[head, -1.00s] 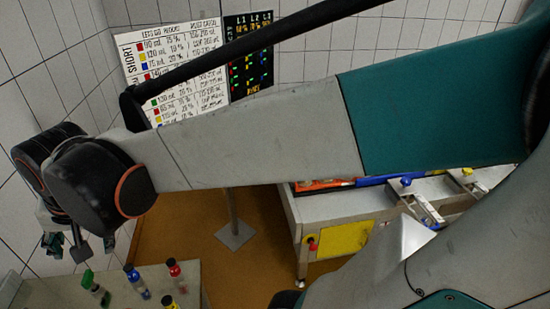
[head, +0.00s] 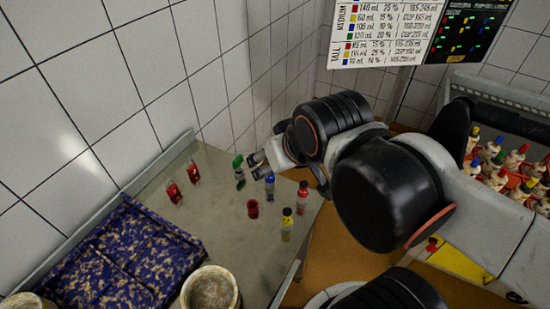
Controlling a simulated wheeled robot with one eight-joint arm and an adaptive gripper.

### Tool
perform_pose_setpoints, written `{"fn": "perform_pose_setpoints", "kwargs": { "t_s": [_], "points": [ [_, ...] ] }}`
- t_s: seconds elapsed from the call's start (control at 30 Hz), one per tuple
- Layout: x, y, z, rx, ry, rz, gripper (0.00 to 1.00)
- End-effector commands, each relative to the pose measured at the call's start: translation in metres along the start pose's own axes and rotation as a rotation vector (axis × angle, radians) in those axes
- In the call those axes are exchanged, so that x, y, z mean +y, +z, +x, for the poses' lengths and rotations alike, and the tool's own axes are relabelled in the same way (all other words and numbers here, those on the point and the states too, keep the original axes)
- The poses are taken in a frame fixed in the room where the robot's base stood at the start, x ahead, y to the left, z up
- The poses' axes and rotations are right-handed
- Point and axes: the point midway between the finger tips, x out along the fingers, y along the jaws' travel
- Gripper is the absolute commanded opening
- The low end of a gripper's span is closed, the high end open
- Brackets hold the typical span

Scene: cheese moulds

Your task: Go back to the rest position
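My gripper (head: 256,164) is at the end of my bent arm, over the far right part of the grey table (head: 218,205). Its fingers look apart, with nothing seen between them. A green-capped bottle (head: 239,171) stands just left of the fingertips, with a small gap seeming to show. A blue-capped bottle (head: 270,186) is just below and right of the gripper. A red-capped bottle (head: 302,197) and a yellow-capped bottle (head: 287,224) stand near the table's right edge. My arm hides part of the floor and the area behind it.
A short red item (head: 253,208) and two red items (head: 174,193) are on the table. A blue patterned cloth (head: 125,255) and a round mould (head: 210,290) fill the near left. A rack of bottles (head: 510,170) is at right. A tiled wall borders the table; a chart (head: 385,35) hangs behind.

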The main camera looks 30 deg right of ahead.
Motion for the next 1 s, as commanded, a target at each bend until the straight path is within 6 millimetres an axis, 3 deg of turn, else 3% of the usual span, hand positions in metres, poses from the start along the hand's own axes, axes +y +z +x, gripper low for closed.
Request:
{"fn": "perform_pose_setpoints", "kwargs": {
  "t_s": [0.37, 0.77, 1.0],
  "points": [
    [0.0, 0.002, 0.003, 0.0, 0.0, 0.001, 0.6],
    [0.0, 0.041, 0.058, -0.001, 0.0, 0.001, 0.6],
    [0.0, 0.045, 0.063, -0.001, 0.0, 0.001, 0.6]
  ]
}}
